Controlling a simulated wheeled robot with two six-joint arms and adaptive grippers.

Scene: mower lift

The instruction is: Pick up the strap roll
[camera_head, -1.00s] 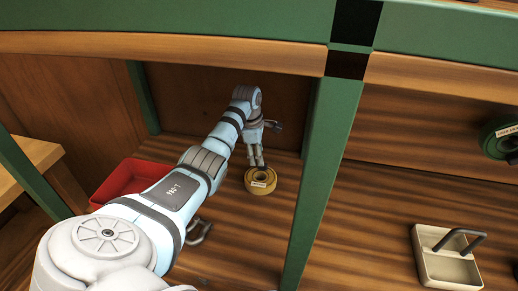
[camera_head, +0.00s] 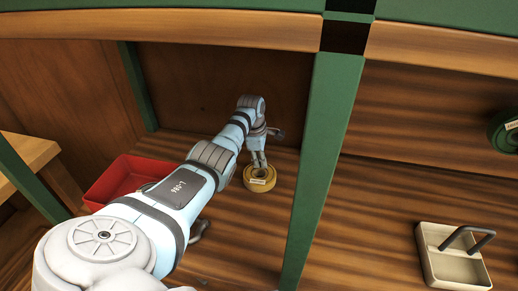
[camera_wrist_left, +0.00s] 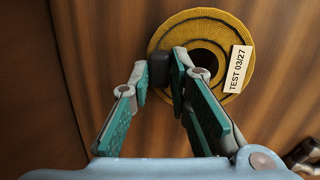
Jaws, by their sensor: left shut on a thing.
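The strap roll (camera_head: 262,184) is a yellow ring with a dark hole and a white label, lying flat on or just above the wooden shelf. In the left wrist view the roll (camera_wrist_left: 225,88) shows its label reading "TEST 03/27". My left gripper (camera_head: 258,163) points down at the roll's far side. In the left wrist view the gripper's fingers (camera_wrist_left: 168,70) are shut on the roll's ring near the hole, covering part of it. I cannot tell whether the roll is clear of the shelf. My right gripper does not show.
A red bin (camera_head: 120,178) stands left of the roll, partly behind my arm. A green post (camera_head: 323,150) rises to the right. Beyond it are a beige caddy (camera_head: 450,265) and a green roll (camera_head: 503,128). A grey metal piece (camera_head: 197,231) shows beside my arm.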

